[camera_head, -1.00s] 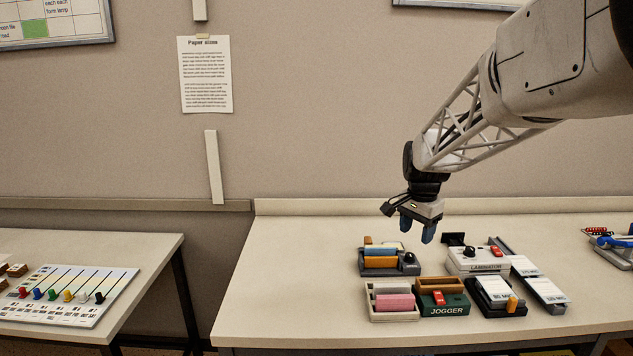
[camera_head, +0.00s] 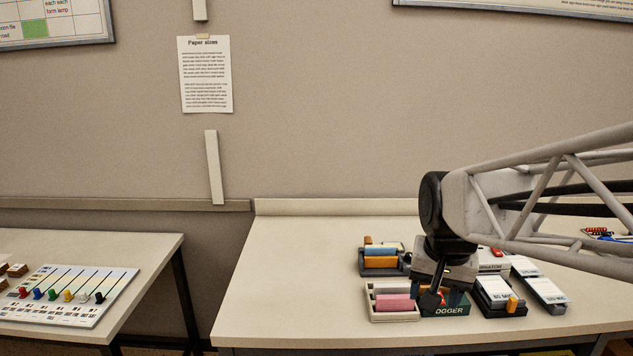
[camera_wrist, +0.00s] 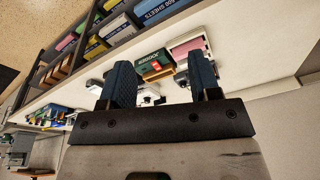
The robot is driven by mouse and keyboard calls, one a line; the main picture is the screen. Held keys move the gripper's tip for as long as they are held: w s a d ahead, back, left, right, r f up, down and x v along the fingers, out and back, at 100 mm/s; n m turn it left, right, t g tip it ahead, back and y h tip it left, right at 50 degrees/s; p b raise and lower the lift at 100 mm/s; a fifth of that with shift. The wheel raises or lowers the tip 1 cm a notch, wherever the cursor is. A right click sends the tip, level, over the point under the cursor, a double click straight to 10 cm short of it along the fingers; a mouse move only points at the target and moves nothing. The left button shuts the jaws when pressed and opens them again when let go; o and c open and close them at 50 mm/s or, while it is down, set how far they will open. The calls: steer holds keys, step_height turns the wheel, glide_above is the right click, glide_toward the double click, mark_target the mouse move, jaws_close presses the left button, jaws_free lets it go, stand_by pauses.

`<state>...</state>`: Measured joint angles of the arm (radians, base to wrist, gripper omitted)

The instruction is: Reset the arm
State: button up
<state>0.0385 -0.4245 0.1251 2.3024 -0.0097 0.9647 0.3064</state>
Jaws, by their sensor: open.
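My gripper (camera_wrist: 163,85) is open in the wrist view, with its two blue fingers apart and nothing between them. In the head view my gripper (camera_head: 440,297) hangs pointing down in front of the green jogger (camera_head: 452,308) and hides part of it. Its height above the table cannot be told. My arm comes in from the right, low over the table, and covers much of the laminator (camera_head: 491,262). The jogger also shows in the wrist view (camera_wrist: 156,62), beyond the fingers.
A tray with a pink block (camera_head: 394,303) stands left of the jogger, a holder with blue and orange pieces (camera_head: 381,261) behind it. Dark card holders (camera_head: 500,304) stand to the right. The table's left part (camera_head: 290,270) is clear. A slider board (camera_head: 72,295) lies on the left table.

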steer(key=s+a+f+n, duration=0.1)
steer(key=s+f+n, duration=0.2)
steer(key=s, duration=1)
steer(key=shift+a+f+n+t, duration=0.2)
steer(key=shift+f+n+t, duration=0.1)
steer(key=shift+f, duration=0.15)
